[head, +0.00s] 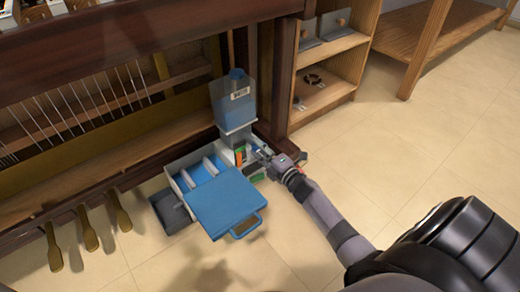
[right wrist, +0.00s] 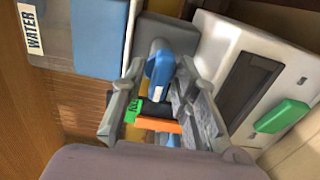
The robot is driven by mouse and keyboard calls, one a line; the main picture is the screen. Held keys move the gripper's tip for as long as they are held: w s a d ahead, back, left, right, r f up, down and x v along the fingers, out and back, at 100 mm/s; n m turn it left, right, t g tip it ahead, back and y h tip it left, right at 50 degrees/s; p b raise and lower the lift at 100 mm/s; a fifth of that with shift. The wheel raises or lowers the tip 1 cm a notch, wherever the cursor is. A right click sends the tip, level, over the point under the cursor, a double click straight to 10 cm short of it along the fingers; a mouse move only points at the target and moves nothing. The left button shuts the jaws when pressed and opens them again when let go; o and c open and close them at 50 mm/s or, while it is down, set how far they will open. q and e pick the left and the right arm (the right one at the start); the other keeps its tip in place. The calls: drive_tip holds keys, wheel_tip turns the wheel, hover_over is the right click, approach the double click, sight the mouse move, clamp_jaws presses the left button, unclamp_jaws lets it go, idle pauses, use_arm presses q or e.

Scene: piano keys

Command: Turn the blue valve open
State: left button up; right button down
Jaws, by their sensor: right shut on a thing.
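The blue valve (right wrist: 160,65) shows in the right wrist view as a small blue handle on a grey fitting. My right gripper (right wrist: 158,75) has its two grey fingers on either side of the handle and is shut on it. In the head view the right gripper (head: 262,156) reaches the right side of the white and blue unit under the piano; the valve is too small and covered to make out there. A clear tank (head: 232,100) with blue content stands just above; its "WATER" label (right wrist: 33,40) shows at the wrist view's upper left. My left gripper is not in view.
A blue lid (head: 222,202) with a handle sticks out in front of the unit. Green and orange parts (right wrist: 150,118) lie close below the valve. A white panel with a green button (right wrist: 282,116) is to the right. Brass pedals (head: 88,230) stand left; open floor lies right.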

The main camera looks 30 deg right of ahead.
drive_tip(key=shift+a+f, duration=0.1)
idle(0.3)
drive_tip(key=c, duration=1.6)
unclamp_jaws()
drive_tip(key=s, duration=0.8)
drive_tip(key=s+d, duration=0.1)
drive_tip(key=s, duration=0.3)
